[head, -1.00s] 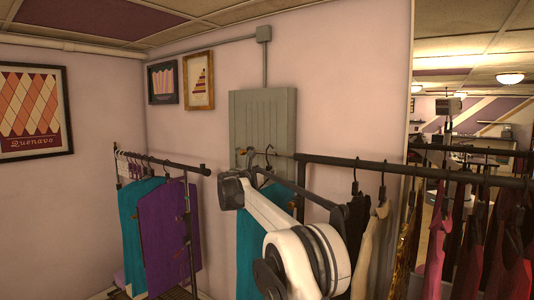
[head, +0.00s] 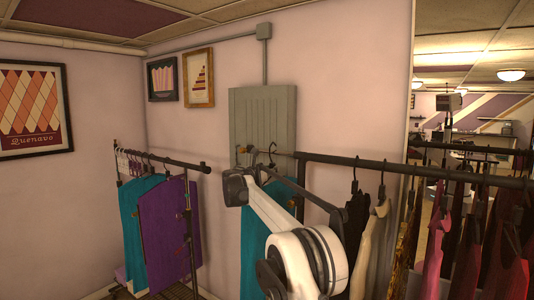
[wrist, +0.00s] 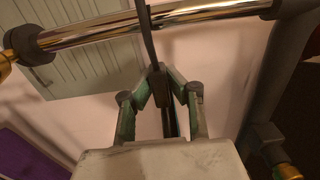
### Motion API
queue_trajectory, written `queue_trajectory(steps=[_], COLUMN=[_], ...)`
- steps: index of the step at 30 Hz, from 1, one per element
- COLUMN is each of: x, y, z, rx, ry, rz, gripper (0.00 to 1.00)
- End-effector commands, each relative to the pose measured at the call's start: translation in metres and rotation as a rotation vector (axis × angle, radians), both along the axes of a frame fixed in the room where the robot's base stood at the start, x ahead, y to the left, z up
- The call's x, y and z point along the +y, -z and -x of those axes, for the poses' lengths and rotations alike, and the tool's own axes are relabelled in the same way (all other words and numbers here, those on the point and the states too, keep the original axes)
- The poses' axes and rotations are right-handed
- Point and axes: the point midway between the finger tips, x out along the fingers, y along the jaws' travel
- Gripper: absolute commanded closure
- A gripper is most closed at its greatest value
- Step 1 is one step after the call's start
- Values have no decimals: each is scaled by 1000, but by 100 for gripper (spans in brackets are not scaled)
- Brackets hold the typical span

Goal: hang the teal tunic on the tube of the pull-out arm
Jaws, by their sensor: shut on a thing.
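The teal tunic (head: 254,225) hangs upright in the head view, partly hidden behind my arm. In the wrist view my gripper (wrist: 166,88) is shut on a dark hanger stem (wrist: 166,122); the tunic itself is out of that view. The hanger's dark hook (wrist: 148,35) rises past the shiny tube (wrist: 205,18) of the pull-out arm and crosses in front of it. I cannot tell whether the hook rests on the tube. In the head view my gripper is hidden behind my own arm.
A rack at the left holds a purple garment (head: 166,225) and another teal garment (head: 132,215). A dark rail (head: 430,173) with several garments runs to the right. A grey-green panel (head: 262,115) is on the wall behind. A mirror (head: 470,110) stands at the right.

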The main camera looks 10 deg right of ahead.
Motion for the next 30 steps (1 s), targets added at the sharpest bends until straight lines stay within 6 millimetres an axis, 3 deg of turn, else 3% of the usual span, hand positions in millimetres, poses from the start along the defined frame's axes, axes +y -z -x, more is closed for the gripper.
queue_trajectory(steps=[26,27,30], x=[0,0,0], y=[18,18,18], z=[0,0,0], rx=[0,0,0], ry=[0,0,0], rz=[0,0,0], gripper=[100,87,74])
